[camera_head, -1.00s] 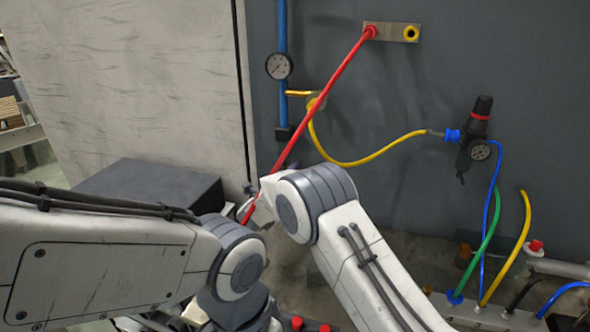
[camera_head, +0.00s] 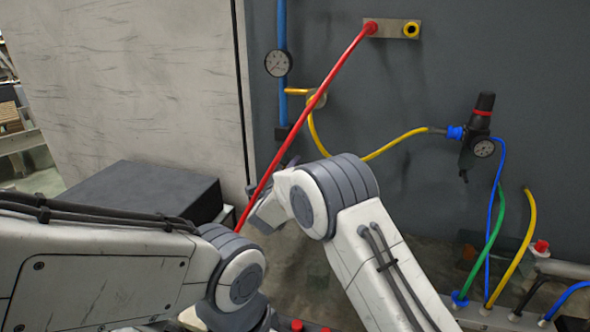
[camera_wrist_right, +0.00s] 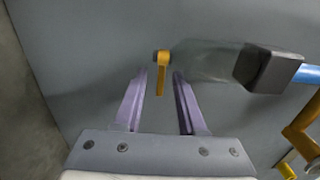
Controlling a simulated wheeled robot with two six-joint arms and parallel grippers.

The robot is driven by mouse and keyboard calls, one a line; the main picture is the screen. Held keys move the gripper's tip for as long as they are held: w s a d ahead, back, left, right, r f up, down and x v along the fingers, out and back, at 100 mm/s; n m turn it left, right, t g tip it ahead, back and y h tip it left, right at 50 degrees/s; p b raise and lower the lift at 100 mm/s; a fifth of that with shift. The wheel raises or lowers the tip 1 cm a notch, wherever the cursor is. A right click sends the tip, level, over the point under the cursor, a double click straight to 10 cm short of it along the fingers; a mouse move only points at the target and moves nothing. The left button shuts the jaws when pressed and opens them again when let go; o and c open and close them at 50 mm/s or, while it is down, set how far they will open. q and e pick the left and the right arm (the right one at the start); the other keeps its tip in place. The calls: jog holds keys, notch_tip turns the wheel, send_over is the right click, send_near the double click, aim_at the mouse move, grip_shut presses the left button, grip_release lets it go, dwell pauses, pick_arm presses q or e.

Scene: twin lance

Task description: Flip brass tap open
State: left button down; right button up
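The brass tap's yellow lever (camera_wrist_right: 162,74) shows in the right wrist view, at the end of a blurred grey, see-through-looking body. A black block (camera_wrist_right: 270,68) joins that body to a blue pipe. My right gripper (camera_wrist_right: 160,88) is open, its two purple-grey fingers on either side of the lever in the picture. I cannot tell whether either finger touches it. In the head view the right wrist (camera_head: 268,212) hides most of this gripper, and I cannot make out the lever. My left arm comes in from the left; its gripper is out of sight.
A gauge (camera_head: 278,63), yellow hose (camera_head: 395,143) and black regulator (camera_head: 478,135) are on the grey wall. A dark box (camera_head: 140,192) stands at left.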

jog(key=b+v, duration=0.3)
jog(key=v, duration=0.7)
jog(key=shift+s, duration=0.2)
